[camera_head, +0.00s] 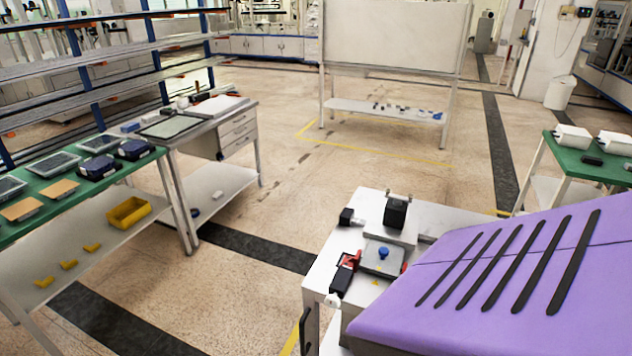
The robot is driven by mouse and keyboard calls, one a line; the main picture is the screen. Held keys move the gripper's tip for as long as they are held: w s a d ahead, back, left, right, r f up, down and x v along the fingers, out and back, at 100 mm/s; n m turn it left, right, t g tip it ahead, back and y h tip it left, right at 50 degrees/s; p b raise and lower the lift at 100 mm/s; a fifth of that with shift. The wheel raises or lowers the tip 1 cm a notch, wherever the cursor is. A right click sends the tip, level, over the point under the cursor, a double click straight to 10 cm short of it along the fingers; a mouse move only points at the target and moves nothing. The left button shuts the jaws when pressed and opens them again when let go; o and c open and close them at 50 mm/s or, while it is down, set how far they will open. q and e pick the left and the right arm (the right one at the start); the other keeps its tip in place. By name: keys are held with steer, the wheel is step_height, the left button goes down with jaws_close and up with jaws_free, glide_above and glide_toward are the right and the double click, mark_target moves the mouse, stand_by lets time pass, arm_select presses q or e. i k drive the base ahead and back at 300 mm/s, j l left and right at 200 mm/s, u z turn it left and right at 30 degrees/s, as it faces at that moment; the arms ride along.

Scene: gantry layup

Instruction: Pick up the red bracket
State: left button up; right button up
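A small red part (352,260), which looks like the red bracket, sits on the white table (325,271) at the lower middle. It lies against the upper end of a black device (343,278), left of a grey plate with a blue knob (383,254). Its exact shape is too small to tell, and the black device may cover part of it. Neither of my grippers shows in the head view.
A purple surface with several black strips (480,300) fills the lower right, beside the white table. A black block (396,210) stands behind the plate. At left, a green-topped bench (60,203) holds trays; a yellow bin (129,212) sits on its lower shelf. Open floor lies between.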

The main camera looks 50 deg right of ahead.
mark_target(349, 261)
steer(key=i, duration=1.7)
steer(key=i+z, duration=0.15)
steer(key=z, duration=0.3)
steer(key=i+j+z, duration=0.1)
steer(key=z, duration=0.4)
steer(key=i+j+z, duration=0.15)
steer(key=z, duration=0.3)
steer(key=i+z, duration=0.1)
steer(key=z, duration=1.75)
